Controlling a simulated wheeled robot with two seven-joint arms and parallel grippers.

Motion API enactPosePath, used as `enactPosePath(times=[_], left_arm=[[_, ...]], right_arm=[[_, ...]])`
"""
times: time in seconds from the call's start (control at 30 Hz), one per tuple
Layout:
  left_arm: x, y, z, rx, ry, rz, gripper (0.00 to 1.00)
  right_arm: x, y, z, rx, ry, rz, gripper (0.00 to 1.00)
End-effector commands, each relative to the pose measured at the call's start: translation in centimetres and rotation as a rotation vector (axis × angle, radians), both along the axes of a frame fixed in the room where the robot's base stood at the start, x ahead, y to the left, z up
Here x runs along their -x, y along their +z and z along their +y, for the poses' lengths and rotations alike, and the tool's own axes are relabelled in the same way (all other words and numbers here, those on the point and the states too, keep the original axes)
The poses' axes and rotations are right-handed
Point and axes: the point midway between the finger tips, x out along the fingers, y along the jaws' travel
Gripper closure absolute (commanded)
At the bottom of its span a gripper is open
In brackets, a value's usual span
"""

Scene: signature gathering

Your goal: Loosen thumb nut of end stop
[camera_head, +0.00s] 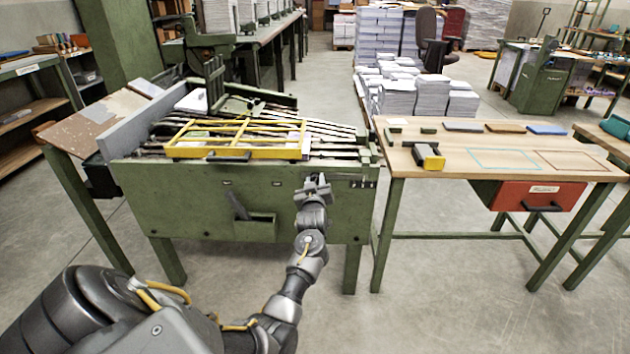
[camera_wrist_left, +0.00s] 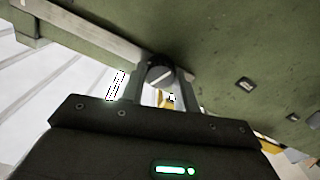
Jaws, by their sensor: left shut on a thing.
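The green machine (camera_head: 230,205) stands in front of me with a metal rail (camera_head: 352,182) on the right of its front face. My left gripper (camera_head: 316,181) is at the left part of this rail. In the left wrist view my left gripper (camera_wrist_left: 160,78) is shut on a dark round thumb nut (camera_wrist_left: 158,70) with a pale line across it. The nut sits against the green panel, beside a grey metal bar (camera_wrist_left: 85,28). In the head view my gripper hides the nut, and the end stop cannot be made out clearly. My right gripper is not in view.
A yellow frame guard (camera_head: 238,139) with a handle lies over the machine top. A wooden table (camera_head: 470,160) with a yellow-black block (camera_head: 428,156) and a red drawer (camera_head: 540,197) stands at right. Paper stacks (camera_head: 410,92) stand behind. The floor in front is clear.

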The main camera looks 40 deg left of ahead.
Motion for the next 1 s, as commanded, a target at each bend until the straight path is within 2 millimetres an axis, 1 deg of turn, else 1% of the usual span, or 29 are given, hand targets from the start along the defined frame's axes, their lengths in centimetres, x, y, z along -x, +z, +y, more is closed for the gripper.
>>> enactPosePath(times=[0.2,0.5,0.7,1.0], left_arm=[[0.0,0.0,0.0,0.145,0.0,-0.109,0.92],[0.0,0.0,0.0,0.281,0.0,-0.212,0.92],[0.0,0.0,0.1,0.324,0.0,-0.246,0.92],[0.0,0.0,0.1,0.341,0.0,-0.26,0.92]], right_arm=[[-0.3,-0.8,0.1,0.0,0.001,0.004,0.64],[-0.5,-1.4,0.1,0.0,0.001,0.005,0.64],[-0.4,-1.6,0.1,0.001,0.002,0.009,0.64],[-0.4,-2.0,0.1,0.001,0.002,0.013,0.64]])
